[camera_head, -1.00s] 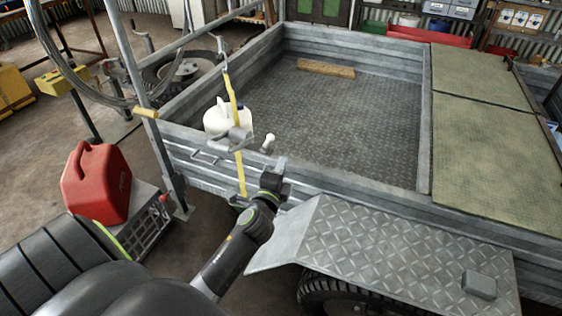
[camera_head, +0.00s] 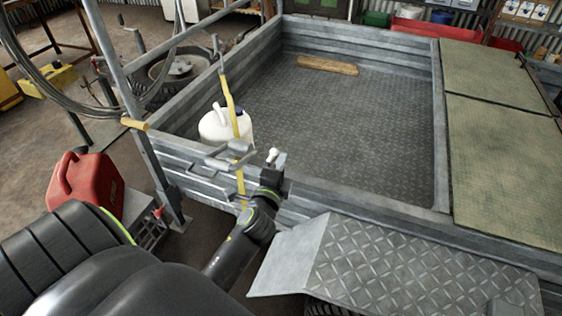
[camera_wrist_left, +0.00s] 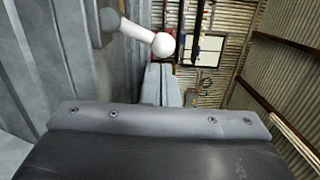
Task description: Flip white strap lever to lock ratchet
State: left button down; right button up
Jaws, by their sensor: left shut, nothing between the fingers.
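The white strap lever (camera_head: 272,154) is a short stub with a round white knob at the trailer's near side wall, right of the ratchet (camera_head: 229,153). The grey ratchet sits on the yellow strap (camera_head: 229,100), which runs down over the wall. My left gripper (camera_head: 277,162) is shut and empty, just below and beside the knob. In the left wrist view the knob (camera_wrist_left: 163,44) stands out on a pale stem beyond my left gripper (camera_wrist_left: 160,85); I cannot tell whether they touch. My right gripper is not in view.
A white jug (camera_head: 214,127) stands behind the strap in the trailer corner. The chequer-plate mudguard (camera_head: 400,262) is close right of my left arm. A red fuel can (camera_head: 90,185) stands at the left. The trailer bed (camera_head: 350,120) is mostly clear.

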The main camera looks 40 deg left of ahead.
pick_arm(q)
jog(key=shift+a+r+n, duration=0.15)
jog(key=shift+r+n, duration=0.05)
jog(key=shift+n, duration=0.2)
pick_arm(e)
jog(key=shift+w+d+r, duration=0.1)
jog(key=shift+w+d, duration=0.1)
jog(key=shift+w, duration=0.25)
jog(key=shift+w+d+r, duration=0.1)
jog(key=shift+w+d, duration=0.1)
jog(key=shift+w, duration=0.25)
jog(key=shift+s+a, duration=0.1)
